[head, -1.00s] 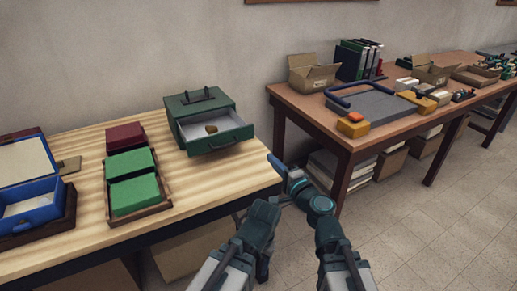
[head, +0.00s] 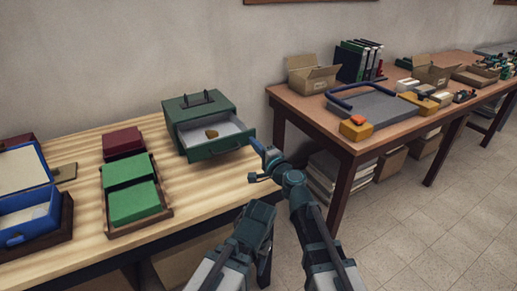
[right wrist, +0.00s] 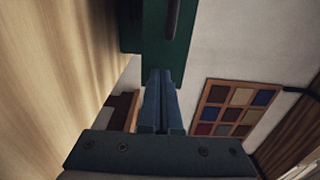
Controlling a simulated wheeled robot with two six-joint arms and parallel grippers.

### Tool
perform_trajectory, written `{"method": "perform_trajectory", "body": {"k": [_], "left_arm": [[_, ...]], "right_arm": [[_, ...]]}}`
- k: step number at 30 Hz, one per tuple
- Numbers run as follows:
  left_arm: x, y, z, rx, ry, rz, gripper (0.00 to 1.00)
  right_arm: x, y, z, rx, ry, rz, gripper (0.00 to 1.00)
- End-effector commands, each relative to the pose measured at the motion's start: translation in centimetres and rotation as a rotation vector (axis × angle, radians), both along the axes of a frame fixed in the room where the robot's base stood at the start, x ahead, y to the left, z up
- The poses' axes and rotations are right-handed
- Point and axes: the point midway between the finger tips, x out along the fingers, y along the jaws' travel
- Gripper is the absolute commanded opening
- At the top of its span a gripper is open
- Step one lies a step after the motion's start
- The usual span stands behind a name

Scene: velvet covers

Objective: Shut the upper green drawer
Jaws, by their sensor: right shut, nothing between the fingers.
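A small dark green cabinet (head: 196,103) with a top handle stands on the left table, near the wall. Its drawer (head: 218,147) is pulled out towards me, and a small tan item (head: 211,134) lies inside. Only one drawer can be made out. My right gripper (head: 256,146) is shut and empty, just right of the drawer front. In the right wrist view, its closed fingers (right wrist: 160,75) point at the green drawer front (right wrist: 163,50), which has a dark handle (right wrist: 172,18). Whether they touch is unclear. My left arm shows low in the head view, but its gripper cannot be seen.
Left of the cabinet are a tray with green blocks (head: 135,203), a dark red block (head: 123,142) and an open blue box (head: 28,216). A second table (head: 310,104) stands to the right across a gap. Bare wood lies in front of the drawer.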

Motion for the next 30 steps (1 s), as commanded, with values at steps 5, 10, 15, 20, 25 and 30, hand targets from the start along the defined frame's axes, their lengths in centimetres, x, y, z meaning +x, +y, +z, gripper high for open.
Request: {"method": "perform_trajectory", "body": {"k": [5, 10, 15, 20, 25, 30], "left_arm": [[0.0, 0.0, 0.0, 0.0, 0.0, 0.0, 0.61], [0.0, 0.0, 0.0, 0.0, 0.0, 0.0, 0.61], [0.0, 0.0, 0.0, 0.0, 0.0, 0.0, 0.61], [0.0, 0.0, 0.0, 0.0, 0.0, 0.0, 0.61], [0.0, 0.0, 0.0, 0.0, 0.0, 0.0, 0.61], [0.0, 0.0, 0.0, 0.0, 0.0, 0.0, 0.61]], "right_arm": [[0.0, 0.0, 0.0, 0.0, 0.0, 0.0, 0.0], [0.0, 0.1, 0.0, 0.0, 0.0, 0.0, 0.0], [0.6, 0.4, 0.0, 0.0, 0.0, 0.0, 0.0], [1.9, 1.3, 0.0, 0.0, 0.0, 0.001, 0.0], [4.3, 2.9, 0.0, 0.0, 0.0, 0.002, 0.0], [7.3, 4.9, 0.0, 0.0, 0.0, 0.001, 0.0]]}}
